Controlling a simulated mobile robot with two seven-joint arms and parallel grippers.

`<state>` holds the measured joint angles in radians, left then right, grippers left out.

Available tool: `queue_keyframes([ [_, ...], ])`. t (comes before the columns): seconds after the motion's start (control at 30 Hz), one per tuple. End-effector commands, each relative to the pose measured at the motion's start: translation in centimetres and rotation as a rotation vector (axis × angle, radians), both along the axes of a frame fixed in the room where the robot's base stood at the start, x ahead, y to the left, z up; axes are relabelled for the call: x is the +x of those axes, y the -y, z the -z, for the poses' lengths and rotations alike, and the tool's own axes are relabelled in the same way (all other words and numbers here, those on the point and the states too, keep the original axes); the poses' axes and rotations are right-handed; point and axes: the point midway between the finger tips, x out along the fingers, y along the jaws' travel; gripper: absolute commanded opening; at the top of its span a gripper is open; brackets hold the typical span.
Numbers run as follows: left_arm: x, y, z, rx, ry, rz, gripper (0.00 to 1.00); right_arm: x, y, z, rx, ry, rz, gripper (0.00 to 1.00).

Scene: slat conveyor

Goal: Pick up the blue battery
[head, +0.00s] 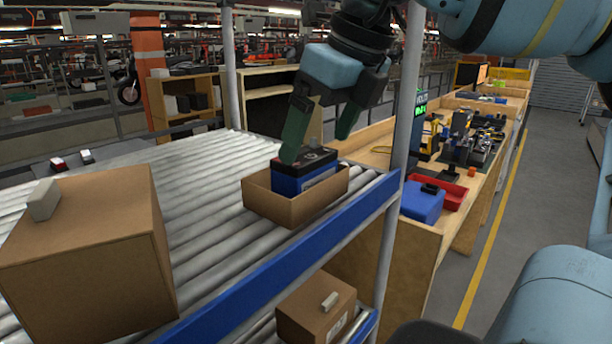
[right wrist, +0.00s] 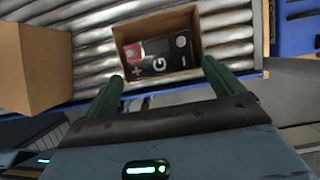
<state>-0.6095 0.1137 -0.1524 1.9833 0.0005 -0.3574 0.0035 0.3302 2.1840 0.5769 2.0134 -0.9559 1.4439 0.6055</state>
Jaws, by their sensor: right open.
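The blue battery (head: 290,183) with a black top stands in a small open cardboard box (head: 277,210) on the roller conveyor. Its black top, with red and grey round terminals, also shows in the right wrist view (right wrist: 158,57). My right gripper (head: 318,150) is open, its dark green fingers pointing down. In the head view one finger overlaps the battery's left side and the other is to the right, beyond it. In the right wrist view the fingertips (right wrist: 162,72) lie on either side of the battery's near edge. Whether they touch it cannot be told. My left gripper is not in view.
A large closed carton (head: 85,260) with a small grey block on top stands on the conveyor at left. A grey upright post (head: 403,120) and blue side rail (head: 270,265) border the conveyor. Another carton (head: 316,308) sits on a lower level. A workbench (head: 435,225) stands behind.

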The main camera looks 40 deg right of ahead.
Motion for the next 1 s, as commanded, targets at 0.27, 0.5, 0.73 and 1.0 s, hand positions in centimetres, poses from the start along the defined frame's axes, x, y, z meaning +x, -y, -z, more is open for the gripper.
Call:
queue_keyframes([
  [0.27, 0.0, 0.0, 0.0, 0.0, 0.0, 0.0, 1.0, 0.5, -0.1, 0.0, -0.001, 0.0, -0.001, 0.93],
  [0.5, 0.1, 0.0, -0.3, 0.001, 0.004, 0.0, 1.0, 2.0, -0.2, 2.7, 0.0, -0.003, -0.003, 0.93],
  [0.73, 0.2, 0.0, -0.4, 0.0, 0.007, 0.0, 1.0, 2.8, -0.2, 4.6, -0.001, 0.0, -0.002, 0.93],
  [1.0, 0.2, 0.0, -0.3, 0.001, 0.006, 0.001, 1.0, 2.8, -0.2, 4.7, 0.0, 0.001, -0.001, 0.89],
])
